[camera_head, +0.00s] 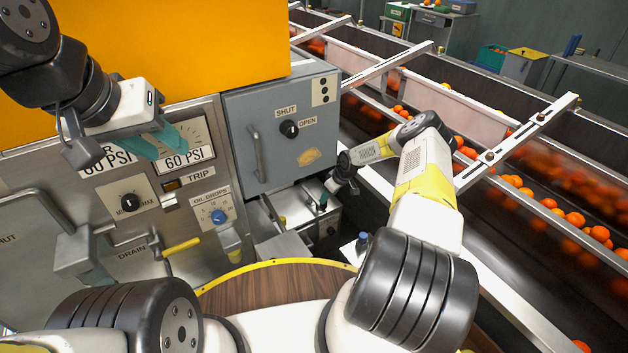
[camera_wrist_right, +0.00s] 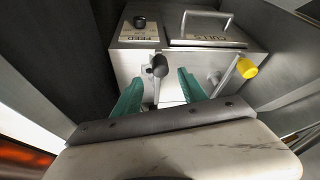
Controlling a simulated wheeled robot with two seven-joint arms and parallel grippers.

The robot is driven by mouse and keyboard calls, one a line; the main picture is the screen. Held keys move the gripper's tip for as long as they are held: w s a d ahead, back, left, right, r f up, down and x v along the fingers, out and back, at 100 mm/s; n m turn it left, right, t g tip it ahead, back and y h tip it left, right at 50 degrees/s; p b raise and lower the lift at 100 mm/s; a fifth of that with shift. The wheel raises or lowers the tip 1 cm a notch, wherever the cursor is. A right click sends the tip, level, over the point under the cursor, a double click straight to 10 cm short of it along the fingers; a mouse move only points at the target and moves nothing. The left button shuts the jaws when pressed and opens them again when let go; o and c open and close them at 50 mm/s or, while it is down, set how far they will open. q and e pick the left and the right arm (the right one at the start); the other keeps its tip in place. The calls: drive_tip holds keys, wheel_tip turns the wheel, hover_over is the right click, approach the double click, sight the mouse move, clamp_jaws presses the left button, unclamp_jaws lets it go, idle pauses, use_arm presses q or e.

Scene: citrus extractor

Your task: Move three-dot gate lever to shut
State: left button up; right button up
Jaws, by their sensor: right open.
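A grey cabinet (camera_head: 285,165) carries a plate with three black dots (camera_head: 322,92). Below the plate is a round black knob (camera_head: 289,129) between SHUT and OPEN labels. My right gripper (camera_head: 328,195) is low beside this cabinet, at a small metal box (camera_head: 326,226). In the right wrist view my right gripper (camera_wrist_right: 160,90) is open, and a black-ended lever (camera_wrist_right: 160,66) stands between its fingers, with no clear grip. I cannot tell whether this lever belongs to the three-dot plate. My left gripper (camera_head: 160,143) is open and empty in front of the 60 PSI panel.
The metal box (camera_wrist_right: 188,60) has a lid handle (camera_wrist_right: 207,17), a black knob (camera_wrist_right: 140,22) and a yellow knob (camera_wrist_right: 246,68). Dark walls flank it closely. A conveyor with oranges (camera_head: 575,219) runs at right. A yellow-rimmed round wooden top (camera_head: 270,285) is in front.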

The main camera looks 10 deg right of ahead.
drive_tip(key=x, duration=0.6)
drive_tip(key=shift+f, duration=0.3)
clamp_jaws()
idle(1.2)
